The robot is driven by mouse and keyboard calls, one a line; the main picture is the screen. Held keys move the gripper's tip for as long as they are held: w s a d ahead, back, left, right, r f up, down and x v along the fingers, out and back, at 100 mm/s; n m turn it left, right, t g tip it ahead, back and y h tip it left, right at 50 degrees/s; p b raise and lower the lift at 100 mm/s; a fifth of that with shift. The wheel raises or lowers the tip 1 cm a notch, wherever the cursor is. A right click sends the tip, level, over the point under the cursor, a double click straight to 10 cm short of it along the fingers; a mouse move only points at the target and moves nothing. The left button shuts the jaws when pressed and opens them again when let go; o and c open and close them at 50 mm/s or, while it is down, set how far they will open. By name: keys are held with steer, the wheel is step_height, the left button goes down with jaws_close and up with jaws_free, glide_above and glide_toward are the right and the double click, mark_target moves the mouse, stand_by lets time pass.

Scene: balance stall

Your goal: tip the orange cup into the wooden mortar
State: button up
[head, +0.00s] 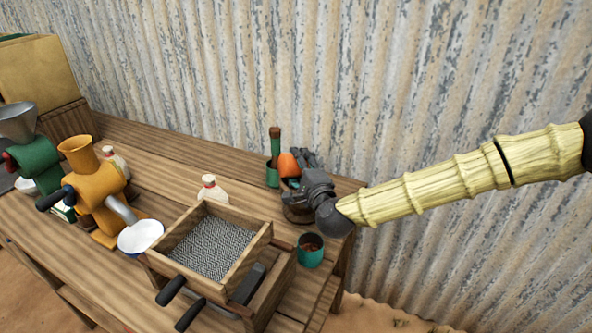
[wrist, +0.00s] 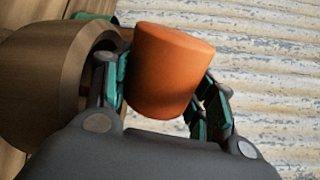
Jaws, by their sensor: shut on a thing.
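The orange cup (head: 288,164) is held in my gripper (head: 297,160) above the right end of the table. In the wrist view the orange cup (wrist: 170,70) sits between the two green-padded fingers of my gripper (wrist: 163,90), tilted a little. Its opening does not show, so its contents are hidden. The wooden mortar (head: 297,214) stands on the table just below my gripper, partly hidden by it. In the wrist view the wooden mortar (wrist: 40,85) is at the left, beside the cup, and its inside is mostly out of sight.
A green holder (head: 272,174) with an upright dark stick stands behind the mortar. A teal cup (head: 310,250) with reddish contents stands in front. A wooden sieve box (head: 268,236), a white bottle (head: 212,190), a white bowl (head: 140,236) and an orange grinder (head: 95,190) are further left. A corrugated wall (head: 330,80) rises behind.

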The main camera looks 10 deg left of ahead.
steer(key=shift+w+d+r+m+b, duration=0.1)
steer(key=shift+w+d+m+b, duration=0.15)
steer(key=shift+m+b, duration=0.25)
steer(key=shift+w+d+r+m+b, duration=0.1)
steer(key=shift+d+m+b, duration=0.15)
steer(key=shift+m, duration=0.45)
stand_by(0.7)
